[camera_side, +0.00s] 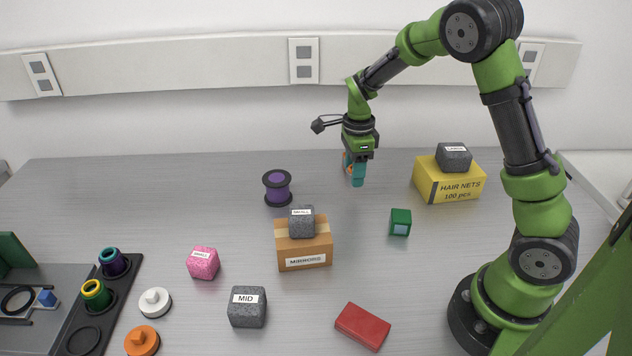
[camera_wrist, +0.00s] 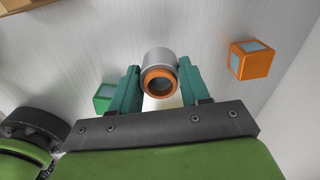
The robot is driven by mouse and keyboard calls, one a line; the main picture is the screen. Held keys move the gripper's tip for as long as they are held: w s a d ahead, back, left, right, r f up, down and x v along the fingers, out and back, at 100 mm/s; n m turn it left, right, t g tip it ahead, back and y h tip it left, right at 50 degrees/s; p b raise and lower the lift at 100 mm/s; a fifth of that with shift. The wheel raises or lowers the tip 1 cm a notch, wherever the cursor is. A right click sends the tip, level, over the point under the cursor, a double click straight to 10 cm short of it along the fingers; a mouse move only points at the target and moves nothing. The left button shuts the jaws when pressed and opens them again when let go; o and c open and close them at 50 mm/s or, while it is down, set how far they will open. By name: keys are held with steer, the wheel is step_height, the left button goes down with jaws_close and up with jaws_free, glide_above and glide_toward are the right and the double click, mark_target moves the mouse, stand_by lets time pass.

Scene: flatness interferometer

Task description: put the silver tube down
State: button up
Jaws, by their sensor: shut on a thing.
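The silver tube (camera_wrist: 158,61) shows in the wrist view with its orange-rimmed open end toward the camera. My gripper (camera_wrist: 153,88) is shut on it, with one teal finger on each side. In the side view my gripper (camera_side: 355,176) points down over the back middle of the bench. There the fingers hide most or all of the tube. I cannot tell whether the tube touches the bench.
An orange cube (camera_wrist: 250,61) lies right of the tube in the wrist view. A green cube (camera_side: 400,222), the HAIR NETS box (camera_side: 449,183), the MIRRORS box (camera_side: 304,252) and a purple spool (camera_side: 277,188) surround my gripper at some distance. Bare bench (camera_side: 352,215) lies in front.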

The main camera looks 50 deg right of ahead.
steer(key=shift+w+d+f+n, duration=0.1)
steer(key=shift+w+d+n, duration=0.05)
steer(key=shift+w+n, duration=0.15)
steer(key=w+d, duration=0.1)
steer(key=w, duration=0.4)
steer(key=w+d+f, duration=0.1)
steer(key=w, duration=0.4)
steer(key=w+d, duration=0.1)
steer(key=w, duration=0.4)
steer(key=shift+d+f, duration=0.25)
steer(key=shift+d, duration=0.05)
steer(key=shift+f, duration=1.7)
steer(key=shift+f, duration=0.15)
steer(key=o, duration=1.1)
